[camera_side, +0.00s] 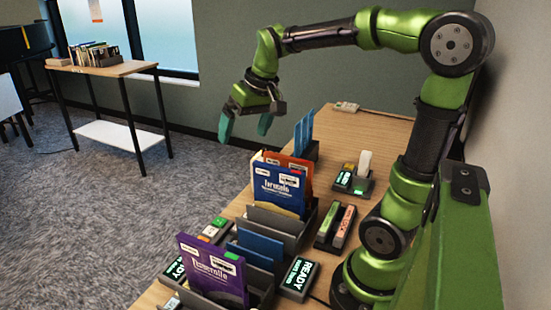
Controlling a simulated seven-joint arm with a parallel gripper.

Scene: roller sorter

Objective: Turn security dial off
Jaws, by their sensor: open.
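My gripper (245,126) hangs in the air with its two teal fingertips apart and nothing between them. It is left of the wooden table, above and beyond the folder racks. I cannot clearly make out the security dial. A small dark control box (352,182) with a pale upright piece and lit green parts sits on the table, to the right of the racks. A small pale device (347,107) lies at the table's far edge. I cannot tell whether either one carries the dial. My gripper touches none of these.
Racks hold a blue folder (277,187) and a purple folder (211,270). Boxes reading READY (299,275) stand beside them. A tray with green and pink bars (335,227) is nearby. The table top (370,128) is mostly clear at the back. A wall bounds the right.

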